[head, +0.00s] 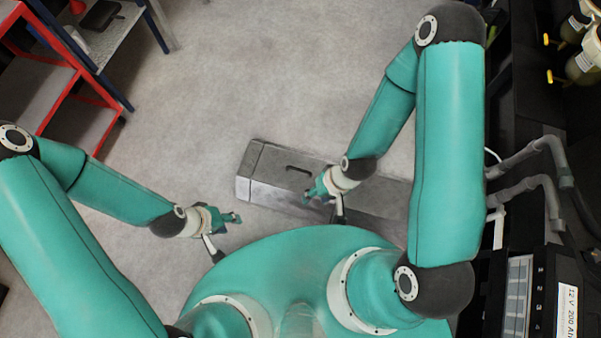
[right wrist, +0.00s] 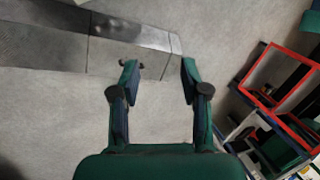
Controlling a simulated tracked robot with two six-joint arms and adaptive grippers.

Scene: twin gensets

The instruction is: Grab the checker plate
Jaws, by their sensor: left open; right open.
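The checker plate (head: 268,172) looks like a long grey metal piece with a dark slot near its left end. It lies on the floor in the head view, and my right forearm and gripper hide part of it. It also shows in the right wrist view (right wrist: 132,47), at the upper left. My right gripper (head: 323,207) is open and empty over the plate's near side in the head view. In the right wrist view its open fingers (right wrist: 159,72) point near the plate's end, with nothing between them. My left gripper (head: 226,235) is open and empty, left of and nearer than the plate.
A red-framed shelf (head: 75,85) stands at the upper left beside a grey table (head: 110,35). Dark equipment with grey pipes (head: 530,190) and a labelled battery box (head: 565,305) lines the right side. The floor (head: 250,70) beyond the plate is clear.

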